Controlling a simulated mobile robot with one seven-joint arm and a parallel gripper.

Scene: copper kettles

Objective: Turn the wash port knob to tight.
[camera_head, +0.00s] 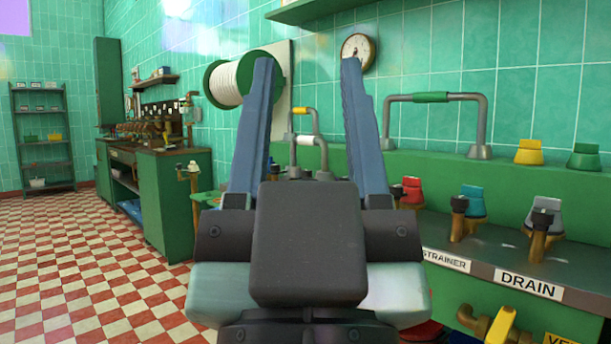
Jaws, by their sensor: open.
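My gripper (307,68) is open, with two blue fingers pointing up and away and nothing between them. No label reading wash port can be seen, so I cannot tell which knob it is. A row of knobs stands on the grey ledge at the right: a red knob (412,190) just right of my gripper, a blue knob (473,204), and a grey knob (545,216). The strainer label (446,260) and the drain label (528,284) sit on the ledge's front. My gripper hides the part of the ledge to the left of the red knob.
A grey handle with a green grip (432,97), a yellow knob (528,152) and a green knob (583,156) sit on the green step behind. A yellow valve handle (500,325) is low at the right. A green cabinet (178,200) stands left; the checkered floor is clear.

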